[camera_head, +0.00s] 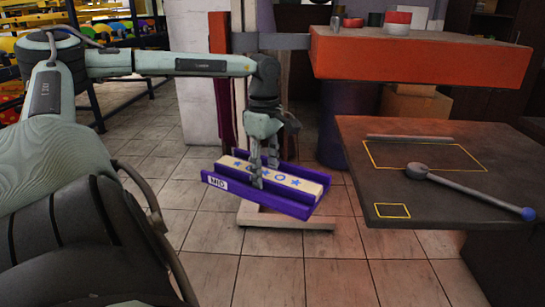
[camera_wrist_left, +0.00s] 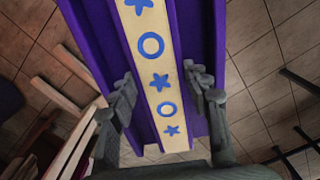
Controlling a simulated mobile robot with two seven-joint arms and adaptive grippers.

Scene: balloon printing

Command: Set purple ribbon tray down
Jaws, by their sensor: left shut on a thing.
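The purple ribbon tray (camera_head: 275,202) has raised side walls and a white MID label on its left end. A cream ribbon strip (camera_head: 312,185) with blue stars and rings lies along it. My left gripper (camera_head: 264,176) points down into the tray and is shut on it, left of the dark table. In the left wrist view, the fingers of the gripper (camera_wrist_left: 162,100) stand on either side of the cream strip, between the purple walls of the tray (camera_wrist_left: 210,40). The exact finger contact is hidden. My right gripper is out of view.
The dark table (camera_head: 450,207) at right has a large yellow outline (camera_head: 402,169) and a small one (camera_head: 392,210). A grey rod tool (camera_head: 465,190) with a blue tip lies across it. A red-orange shelf (camera_head: 415,60) overhangs behind. A pale wooden base (camera_head: 285,221) shows below the tray.

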